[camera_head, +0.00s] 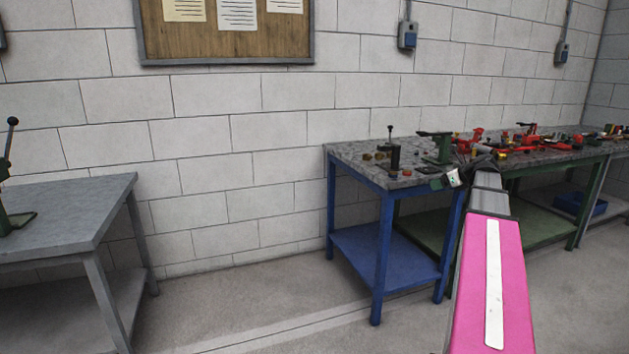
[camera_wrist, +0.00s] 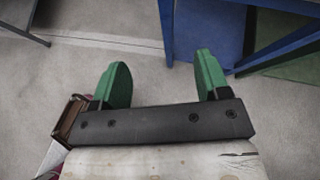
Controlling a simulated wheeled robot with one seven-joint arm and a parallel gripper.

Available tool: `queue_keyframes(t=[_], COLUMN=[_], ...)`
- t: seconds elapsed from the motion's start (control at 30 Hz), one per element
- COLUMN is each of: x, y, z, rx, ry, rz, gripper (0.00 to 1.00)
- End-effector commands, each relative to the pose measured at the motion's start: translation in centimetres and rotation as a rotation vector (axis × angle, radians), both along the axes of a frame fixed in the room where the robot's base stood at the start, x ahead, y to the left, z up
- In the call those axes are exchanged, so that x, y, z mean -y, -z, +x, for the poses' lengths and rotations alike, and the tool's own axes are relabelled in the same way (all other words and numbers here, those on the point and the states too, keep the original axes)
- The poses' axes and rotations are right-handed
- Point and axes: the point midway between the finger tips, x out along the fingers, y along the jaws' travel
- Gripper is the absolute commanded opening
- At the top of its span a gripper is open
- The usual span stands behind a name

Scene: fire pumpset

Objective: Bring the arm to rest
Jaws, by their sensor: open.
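My arm reaches forward at the right of the head view, its pink link (camera_head: 492,285) nearest the camera. The arm's far end is in front of the workbenches and partly hides them. In the wrist view my gripper (camera_wrist: 160,85) shows two green fingers set wide apart on a dark bar. Nothing is between the fingers; grey floor shows there. The fingers appear clear of the blue bench (camera_wrist: 207,32) at the upper right of the wrist view.
The blue-framed bench (camera_head: 385,300) and a green-framed bench (camera_head: 590,205) hold several tools and parts, including a green vise (camera_head: 440,148). A grey table (camera_head: 60,225) stands at the left. Open floor (camera_head: 240,310) lies between. A block wall with a notice board (camera_head: 225,58) is behind.

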Motion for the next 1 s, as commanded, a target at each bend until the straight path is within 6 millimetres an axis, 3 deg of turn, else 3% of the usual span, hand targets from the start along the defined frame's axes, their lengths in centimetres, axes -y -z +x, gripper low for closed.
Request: queue_keyframes(t=[0.27,0.47,0.7,1.0], x=[-4.6,-9.9,-18.3,-25.3], y=[5.7,12.2,22.5,31.8], z=[-1.3,-3.6,-9.8,-19.6], rx=[0.006,0.020,0.076,0.213], ry=[-0.171,-0.415,-0.953,-1.746], rz=[-0.206,-0.446,-0.835,-1.164], gripper=[0.69,0.69,0.69,0.69])
